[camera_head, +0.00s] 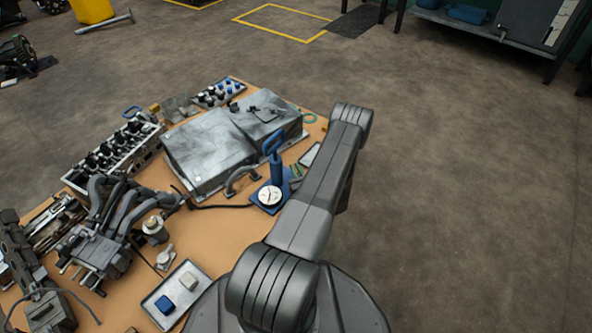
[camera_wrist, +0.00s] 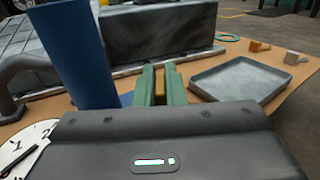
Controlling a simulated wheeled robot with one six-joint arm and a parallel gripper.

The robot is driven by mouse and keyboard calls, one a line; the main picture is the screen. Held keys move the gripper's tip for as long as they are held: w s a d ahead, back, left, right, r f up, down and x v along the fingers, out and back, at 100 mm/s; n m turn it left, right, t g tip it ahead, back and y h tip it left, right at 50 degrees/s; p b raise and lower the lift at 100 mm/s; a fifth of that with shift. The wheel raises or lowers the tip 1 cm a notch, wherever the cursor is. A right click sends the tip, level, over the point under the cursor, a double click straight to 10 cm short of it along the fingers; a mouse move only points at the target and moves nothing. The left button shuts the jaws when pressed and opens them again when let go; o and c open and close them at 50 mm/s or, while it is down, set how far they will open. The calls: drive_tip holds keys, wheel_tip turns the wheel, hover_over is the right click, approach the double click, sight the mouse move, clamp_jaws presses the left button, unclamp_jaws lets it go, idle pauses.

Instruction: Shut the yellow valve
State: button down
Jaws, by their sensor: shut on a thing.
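The yellow valve (camera_wrist: 160,83) shows as a small yellow piece between the green fingers of my gripper (camera_wrist: 160,87) in the wrist view. The fingers are shut on it and hide most of it, so its angle cannot be told. A blue upright cylinder (camera_wrist: 76,52) stands just left of the fingers. In the head view this is a blue pump (camera_head: 276,170) with a loop handle on top and a white round dial (camera_head: 270,196) at its foot. My gripper (camera_head: 296,171) is just right of the pump, partly hidden by my arm.
A grey metal case (camera_head: 225,145) stands behind the pump. A shallow grey tray (camera_wrist: 240,80) lies right of my fingers, with small wooden pieces (camera_wrist: 259,46) beyond. Engine parts (camera_head: 100,240) crowd the table's left. A tray with blue and pale blocks (camera_head: 160,317) lies in front.

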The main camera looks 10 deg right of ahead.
drive_tip(key=m+h, duration=0.2)
drive_tip(key=h, duration=0.1)
drive_tip(key=shift+a+t+h, duration=0.15)
drive_tip(key=shift+t+h, duration=0.15)
drive_tip(key=shift+h, duration=0.1)
drive_tip(key=shift+m+h, duration=1.1)
drive_tip(key=shift+h, duration=0.3)
drive_tip(key=c, duration=1.5)
unclamp_jaws()
drive_tip(key=shift+d, duration=0.2)
drive_tip(key=shift+s, duration=0.1)
